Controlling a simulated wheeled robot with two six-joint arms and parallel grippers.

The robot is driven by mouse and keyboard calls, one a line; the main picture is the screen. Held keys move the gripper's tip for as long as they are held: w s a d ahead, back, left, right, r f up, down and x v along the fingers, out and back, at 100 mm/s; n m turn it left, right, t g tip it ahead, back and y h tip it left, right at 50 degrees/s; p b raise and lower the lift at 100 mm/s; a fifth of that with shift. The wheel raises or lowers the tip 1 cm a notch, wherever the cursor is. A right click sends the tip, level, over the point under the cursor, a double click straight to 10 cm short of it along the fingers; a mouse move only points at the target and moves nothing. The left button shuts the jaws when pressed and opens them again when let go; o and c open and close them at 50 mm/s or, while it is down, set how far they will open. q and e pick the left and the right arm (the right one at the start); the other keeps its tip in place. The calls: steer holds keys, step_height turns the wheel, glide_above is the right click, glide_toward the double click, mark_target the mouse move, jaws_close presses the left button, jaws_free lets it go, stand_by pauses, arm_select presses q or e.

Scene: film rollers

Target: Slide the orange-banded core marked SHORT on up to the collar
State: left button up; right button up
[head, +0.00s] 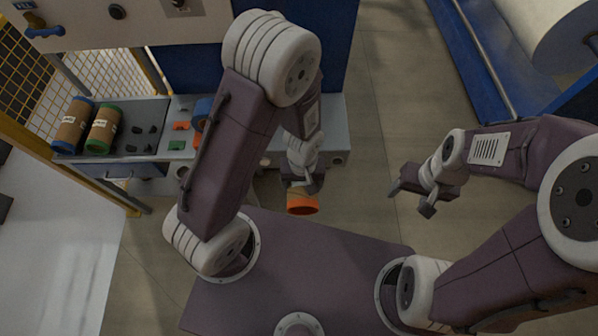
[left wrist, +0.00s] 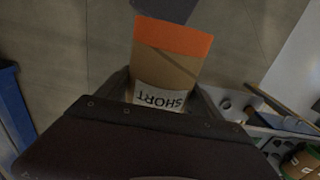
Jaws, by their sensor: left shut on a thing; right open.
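The orange-banded core (head: 303,204) hangs below my left gripper (head: 303,184), its orange end toward me. In the left wrist view the core (left wrist: 167,68) is brown cardboard with an orange band and a white label reading SHORT, upside down. My left gripper is shut on it, and the core is held in the air in front of my base. My right gripper (head: 425,199) is open and empty, off to the right. I cannot make out a collar in either view.
A bench at the left holds a blue-ended core (head: 72,125) and a green-ended core (head: 103,128), with small dark, orange and green parts beside them. A yellow-framed mesh fence stands at far left. A blue-framed machine with a large pale roller (head: 568,38) is at upper right. Open floor lies between.

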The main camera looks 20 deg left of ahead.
arm_select(q)
steer(key=shift+w+d, duration=0.1)
steer(key=shift+w, duration=0.05)
steer(key=shift+d, duration=0.1)
steer(key=shift+d+r, duration=0.15)
steer(key=shift+r, duration=0.1)
steer(key=w, duration=0.2)
steer(key=w+a, duration=0.1)
steer(key=w, duration=0.1)
steer(key=w+a, duration=0.1)
steer(key=shift+w, duration=0.4)
steer(key=shift+w+a, duration=0.1)
steer(key=shift+w, duration=0.25)
arm_select(e)
steer(key=shift+s+d+r, duration=0.25)
steer(key=shift+r, duration=0.1)
arm_select(q)
steer(key=shift+w, duration=0.15)
arm_select(e)
steer(key=shift+w, duration=0.15)
arm_select(q)
steer(key=shift+p, duration=0.3)
arm_select(e)
steer(key=shift+r, duration=0.15)
